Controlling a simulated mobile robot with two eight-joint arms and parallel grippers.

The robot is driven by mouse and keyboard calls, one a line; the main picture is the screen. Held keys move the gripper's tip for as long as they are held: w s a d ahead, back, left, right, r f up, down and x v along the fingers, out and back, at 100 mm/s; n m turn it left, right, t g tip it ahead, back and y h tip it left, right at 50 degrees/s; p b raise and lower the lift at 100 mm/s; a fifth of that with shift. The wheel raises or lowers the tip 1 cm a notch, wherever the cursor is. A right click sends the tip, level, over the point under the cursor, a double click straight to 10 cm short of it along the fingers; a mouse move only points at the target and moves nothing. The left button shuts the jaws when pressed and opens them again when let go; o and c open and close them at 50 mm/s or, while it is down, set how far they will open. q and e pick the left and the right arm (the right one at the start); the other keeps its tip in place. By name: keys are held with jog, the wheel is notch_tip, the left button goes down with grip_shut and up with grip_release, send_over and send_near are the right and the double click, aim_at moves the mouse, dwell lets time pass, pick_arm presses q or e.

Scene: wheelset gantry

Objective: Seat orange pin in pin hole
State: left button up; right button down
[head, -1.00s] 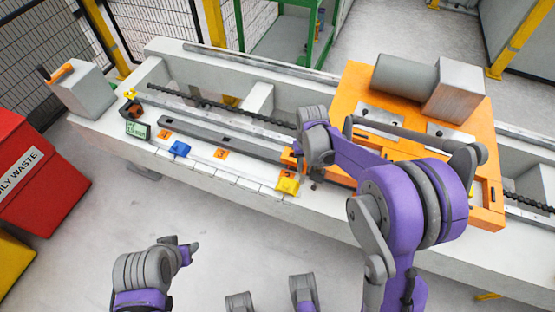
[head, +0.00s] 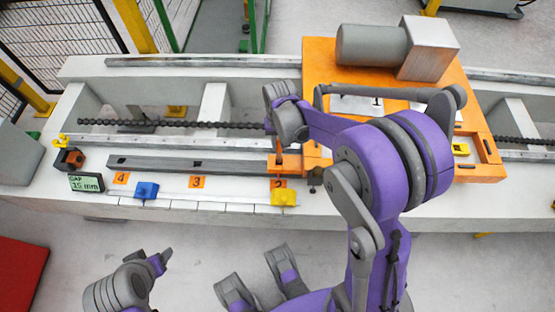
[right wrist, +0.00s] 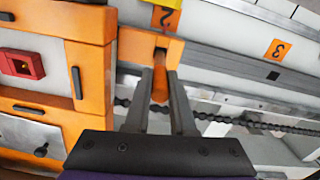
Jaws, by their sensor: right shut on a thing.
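My right gripper (right wrist: 160,95) is shut on the orange pin (right wrist: 160,82), which stands between its two dark fingers in the right wrist view. The pin's far end is against or just over the orange bracket (right wrist: 130,47) at the side of the orange carriage. I cannot tell whether it is in a hole; the pin hole is hidden there. In the head view the right gripper (head: 277,142) points down over the bracket (head: 312,158), beside the number 2 label. My left gripper (head: 160,262) is away at the lower left, over the floor; its jaws are unclear.
The grey rail (head: 225,165) with dark slots runs left from the bracket. Blue (head: 146,190) and yellow (head: 284,197) blocks sit along the front scale. A display (head: 87,182) reads a gap of about 15 mm. A grey motor (head: 372,45) stands on the carriage (head: 318,55).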

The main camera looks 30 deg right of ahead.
aim_at(279, 162)
notch_tip(279, 162, down, 4)
jog(key=shift+s+b, duration=0.15)
jog(key=shift+b, duration=0.75)
pick_arm(q)
jog(key=shift+f+b, duration=0.85)
jog(key=shift+f, duration=1.7)
pick_arm(e)
jog(key=shift+f, duration=1.35)
jog(key=shift+f, duration=0.2)
jog(key=c, duration=0.8)
grip_release()
pick_arm(q)
jog(key=shift+f, duration=0.15)
pick_arm(e)
jog(key=shift+o, duration=0.2)
